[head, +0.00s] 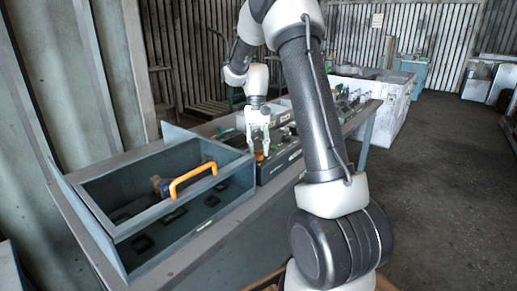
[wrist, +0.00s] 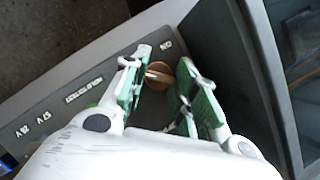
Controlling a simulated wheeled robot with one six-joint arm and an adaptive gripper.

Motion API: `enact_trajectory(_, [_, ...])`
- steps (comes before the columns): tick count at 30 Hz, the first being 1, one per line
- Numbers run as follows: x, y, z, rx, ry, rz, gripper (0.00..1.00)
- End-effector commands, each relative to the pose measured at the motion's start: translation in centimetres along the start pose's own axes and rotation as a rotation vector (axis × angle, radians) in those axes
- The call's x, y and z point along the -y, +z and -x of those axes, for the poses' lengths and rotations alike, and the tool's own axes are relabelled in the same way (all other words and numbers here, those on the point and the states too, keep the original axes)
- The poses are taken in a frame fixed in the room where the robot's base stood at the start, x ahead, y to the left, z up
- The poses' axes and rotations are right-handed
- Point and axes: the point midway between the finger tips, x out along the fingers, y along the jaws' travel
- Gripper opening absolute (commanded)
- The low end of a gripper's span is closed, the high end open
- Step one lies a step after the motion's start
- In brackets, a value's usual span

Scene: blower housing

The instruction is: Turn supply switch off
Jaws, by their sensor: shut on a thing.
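The supply switch is an orange-brown round knob (wrist: 158,74) on a grey panel (wrist: 70,75), seen in the wrist view with a pale ridge across it. A small printed label (wrist: 166,45) that seems to read "ON" lies just above it. My gripper (wrist: 163,80) has its green-padded fingers on either side of the knob and is shut on it. In the head view my gripper (head: 258,148) points down at the panel box on the bench, with a bit of orange (head: 259,156) showing at its tips. The fingers partly hide the knob's edges.
An open blue-grey housing (head: 190,228) with a yellow handle (head: 193,180) stands on the bench, left of the panel box. More printed labels (wrist: 84,89) run along the panel in the wrist view. A white bin (head: 390,112) stands behind. The floor at right is clear.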

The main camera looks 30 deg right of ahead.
Motion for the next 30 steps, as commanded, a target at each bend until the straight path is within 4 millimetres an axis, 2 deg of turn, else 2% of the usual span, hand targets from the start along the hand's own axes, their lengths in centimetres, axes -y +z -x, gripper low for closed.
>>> enact_trajectory(15, [0.01, -0.02, 0.02, -0.001, 0.008, 0.019, 0.05])
enact_trajectory(16, [0.01, -0.02, 0.02, -0.001, 0.008, 0.019, 0.32])
enact_trajectory(19, [0.0, -0.02, 0.02, -0.001, 0.008, 0.019, 0.5])
enact_trajectory(30, [0.01, -0.03, 0.32, -0.001, 0.007, 0.018, 0.5])
